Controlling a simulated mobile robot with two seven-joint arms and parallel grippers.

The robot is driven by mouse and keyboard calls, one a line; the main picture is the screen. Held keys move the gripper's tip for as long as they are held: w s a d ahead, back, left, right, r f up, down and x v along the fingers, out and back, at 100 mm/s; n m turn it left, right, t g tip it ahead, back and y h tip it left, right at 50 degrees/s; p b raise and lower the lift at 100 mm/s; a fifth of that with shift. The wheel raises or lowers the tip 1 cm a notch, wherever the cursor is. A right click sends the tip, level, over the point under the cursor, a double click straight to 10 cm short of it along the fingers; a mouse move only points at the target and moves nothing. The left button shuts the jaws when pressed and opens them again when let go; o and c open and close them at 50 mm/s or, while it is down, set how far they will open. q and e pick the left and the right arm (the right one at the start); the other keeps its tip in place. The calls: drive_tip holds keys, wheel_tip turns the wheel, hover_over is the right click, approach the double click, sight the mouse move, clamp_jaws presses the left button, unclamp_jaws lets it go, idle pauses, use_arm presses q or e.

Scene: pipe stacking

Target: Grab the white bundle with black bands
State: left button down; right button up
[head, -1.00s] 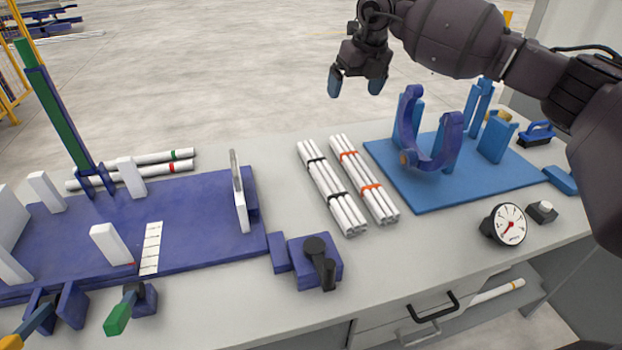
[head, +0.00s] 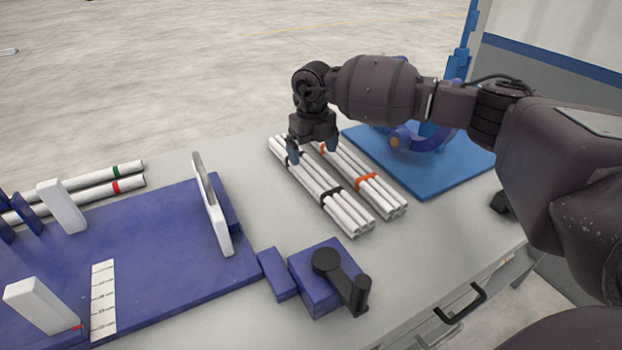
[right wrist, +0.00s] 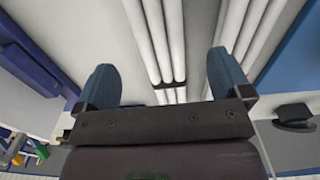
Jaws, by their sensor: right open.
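The white bundle with black bands (head: 318,182) lies on the grey table in the head view, left of a white bundle with orange bands (head: 366,178). My right gripper (head: 312,152) is open above the far part of the black-banded bundle, fingers pointing down. In the right wrist view, the black-banded bundle (right wrist: 160,40) runs between the two blue fingertips of my gripper (right wrist: 160,85), with one black band visible. The orange-banded bundle (right wrist: 250,30) shows beyond the right finger. I cannot tell the exact height over the pipes. My left gripper is not in view.
A blue fixture board (head: 150,270) with white posts stands at left, and a blue clamp block with a black handle (head: 335,275) is near the front. A blue plate (head: 435,175) with a curved cradle lies behind my right arm. Bare table surrounds the bundle's left side.

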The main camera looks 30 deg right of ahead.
sight(313, 171)
wheel_tip(313, 171, down, 2)
drive_tip(key=shift+f, duration=0.1)
drive_tip(key=f+b, duration=0.1)
drive_tip(key=f, duration=0.3)
drive_tip(key=shift+s+f, duration=0.15)
drive_tip(key=shift+s, duration=0.05)
drive_tip(key=shift+f, duration=0.1)
drive_tip(key=shift+c, duration=0.8)
drive_tip(key=c, duration=1)
drive_tip(key=shift+c, duration=0.3)
drive_tip(key=shift+r, duration=0.2)
